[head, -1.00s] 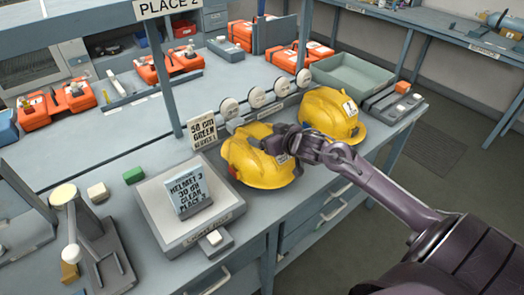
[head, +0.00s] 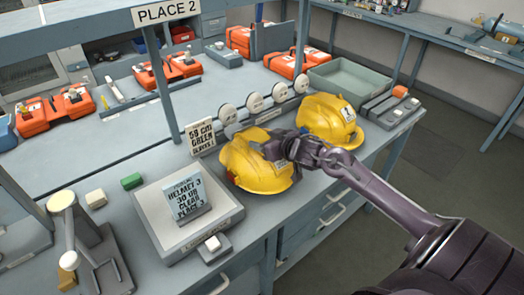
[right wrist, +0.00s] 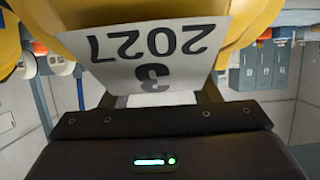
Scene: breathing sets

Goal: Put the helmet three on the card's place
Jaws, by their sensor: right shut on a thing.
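The yellow helmet three (head: 250,167) is on the bench in the head view, just right of the card. My right gripper (head: 279,149) is shut on its right side. In the right wrist view, its white label (right wrist: 150,55) shows upside down with "2027" and "3", close in front of the jaws. I cannot tell whether the helmet is clear of the bench. My left gripper is not in view.
A second yellow helmet (head: 330,118) stands close behind on the right. A small sign card (head: 200,137) and several round white discs stand behind. A "PLACE 2" sign (head: 165,11) hangs on the upper shelf. A green-grey tray (head: 350,77) lies at back right. The left bench middle is mostly clear.

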